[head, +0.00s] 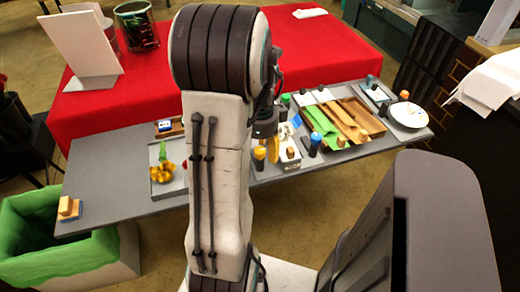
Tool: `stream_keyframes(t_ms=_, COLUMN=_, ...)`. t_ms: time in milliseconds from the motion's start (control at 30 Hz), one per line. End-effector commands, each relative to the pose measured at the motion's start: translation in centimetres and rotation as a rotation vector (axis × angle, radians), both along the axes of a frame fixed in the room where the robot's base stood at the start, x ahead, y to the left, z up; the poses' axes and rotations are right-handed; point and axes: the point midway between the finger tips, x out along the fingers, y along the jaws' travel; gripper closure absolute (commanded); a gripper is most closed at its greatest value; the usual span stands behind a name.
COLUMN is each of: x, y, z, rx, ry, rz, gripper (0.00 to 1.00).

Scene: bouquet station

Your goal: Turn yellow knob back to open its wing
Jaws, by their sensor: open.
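A dark upright knob with a yellow top (259,156) stands on the grey table, just right of my arm's upright link. It is small and partly crowded by the things beside it, so its turned position and its wing cannot be made out clearly. My gripper (266,127) shows only in part behind my arm, just above and close to the yellow knob. It is open, and nothing is seen held in it. Its fingertips are mostly hidden, and I cannot tell whether it touches the knob.
A blue-topped post (316,137) and a green-topped post (285,99) stand close by. A wooden tray (372,119) and a white plate (409,115) lie to the right. Yellow flowers (163,172) lie in a tray at left. A green-lined bin (45,245) stands at lower left.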

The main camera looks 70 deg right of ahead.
Motion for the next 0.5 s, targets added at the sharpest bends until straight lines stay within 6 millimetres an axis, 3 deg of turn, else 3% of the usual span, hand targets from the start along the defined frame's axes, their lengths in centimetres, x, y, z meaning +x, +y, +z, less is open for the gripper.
stream_keyframes(t_ms=67, x=0.00, y=0.00, z=0.01, rx=0.000, ry=0.000, rz=0.000, gripper=0.42)
stream_keyframes(t_ms=500, x=0.00, y=-0.01, z=0.03, rx=0.000, ry=0.000, rz=0.000, gripper=0.82)
